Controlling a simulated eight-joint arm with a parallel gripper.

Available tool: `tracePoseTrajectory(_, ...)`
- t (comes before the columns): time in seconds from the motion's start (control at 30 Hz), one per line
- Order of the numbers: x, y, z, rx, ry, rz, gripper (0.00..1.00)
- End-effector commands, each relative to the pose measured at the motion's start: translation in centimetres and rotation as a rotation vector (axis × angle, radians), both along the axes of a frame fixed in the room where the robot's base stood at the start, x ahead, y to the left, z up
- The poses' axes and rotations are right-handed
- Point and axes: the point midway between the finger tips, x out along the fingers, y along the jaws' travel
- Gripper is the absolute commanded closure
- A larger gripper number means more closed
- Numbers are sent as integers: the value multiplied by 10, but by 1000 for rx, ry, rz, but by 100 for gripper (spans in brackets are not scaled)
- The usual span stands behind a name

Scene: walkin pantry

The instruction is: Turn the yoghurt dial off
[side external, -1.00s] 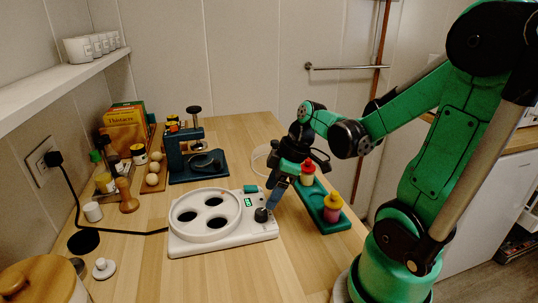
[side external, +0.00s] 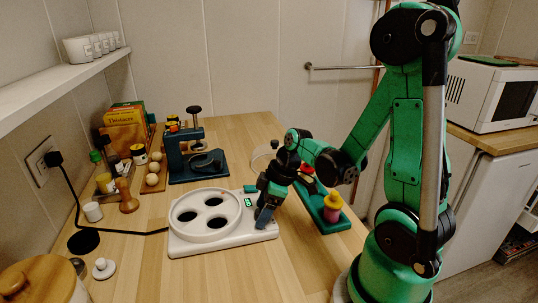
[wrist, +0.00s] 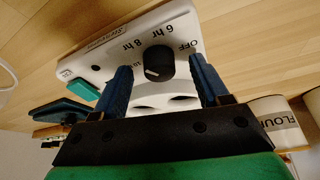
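The white yoghurt maker (side external: 190,244) sits on the wooden counter, with a round tray of dark wells and a small green display. In the wrist view its black dial (wrist: 160,66) has a white pointer mark aimed down-left, near the partly hidden "10" label. The panel (wrist: 115,51) also reads "OFF", "6 hr" and "8 hr". My gripper (wrist: 161,62) is open, one blue finger on each side of the dial, with visible gaps. In the side view my gripper (side external: 265,217) is low over the panel's right end and hides the dial.
A green tray (side external: 333,225) with red and yellow-topped jars stands close right of my gripper. A blue press-like device (side external: 188,165) stands behind the yoghurt maker. A black cord (side external: 125,231) runs left.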

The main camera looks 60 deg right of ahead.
Motion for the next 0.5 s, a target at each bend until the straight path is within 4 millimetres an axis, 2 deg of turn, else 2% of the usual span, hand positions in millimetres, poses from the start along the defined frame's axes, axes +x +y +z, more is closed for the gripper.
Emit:
tracePoseTrajectory(0.03, 0, 0, 0, 0, 0, 0, 46)
tracePoseTrajectory(0.2, 0, 0, 0, 0, 0, 0, 94)
tracePoseTrajectory(0.23, 0, 0, 0, 0, 0, 0, 100)
tracePoseTrajectory(0.5, 0, 0, 0, 0, 0, -15, 100)
